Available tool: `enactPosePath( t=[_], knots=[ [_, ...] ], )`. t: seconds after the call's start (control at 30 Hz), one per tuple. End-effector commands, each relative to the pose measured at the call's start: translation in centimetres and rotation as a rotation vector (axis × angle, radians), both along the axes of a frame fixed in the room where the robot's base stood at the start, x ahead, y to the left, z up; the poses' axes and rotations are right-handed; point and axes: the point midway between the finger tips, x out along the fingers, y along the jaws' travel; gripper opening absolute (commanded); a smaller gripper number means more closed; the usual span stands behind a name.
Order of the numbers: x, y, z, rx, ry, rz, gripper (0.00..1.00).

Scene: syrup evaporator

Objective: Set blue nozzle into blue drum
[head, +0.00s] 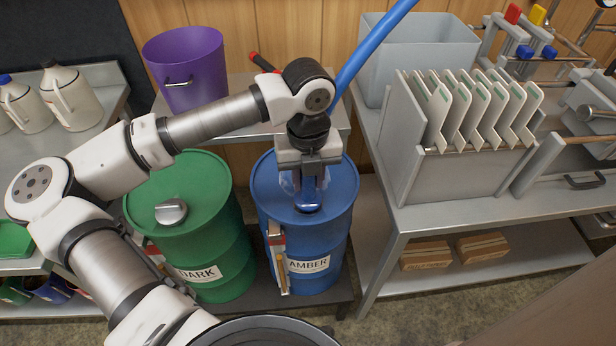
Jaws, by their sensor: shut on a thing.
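The blue drum (345,212), labelled AMBER, stands upright beside the green drum. My gripper (308,184) points down over the middle of its lid and is shut on the blue nozzle (308,203). The nozzle's rounded, shiny blue lower part shows just below the fingers, at the lid. The gripper hides the rest of the nozzle and the drum's opening. I cannot tell whether the nozzle is in the opening or just above it. A blue hose (366,48) comes down from the top and passes behind my arm.
The green drum (190,185), labelled DARK, has a silver cap (171,212) on its lid. A purple bucket (185,60) stands behind it. A metal table (420,210) with a filter-plate rack (465,165) is close on the right. White jugs (70,97) stand at left.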

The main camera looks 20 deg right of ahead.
Motion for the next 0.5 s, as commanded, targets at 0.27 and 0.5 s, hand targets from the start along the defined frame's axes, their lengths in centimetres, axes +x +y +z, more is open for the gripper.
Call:
enactPosePath(
  t=[0.27, 0.5],
  knots=[
    [0.01, 0.0, -0.46, 0.0, -0.001, 0.0, 0.0],
    [0.01, 0.0, -0.46, 0.0, 0.0, 0.0, 0.48]
  ],
)
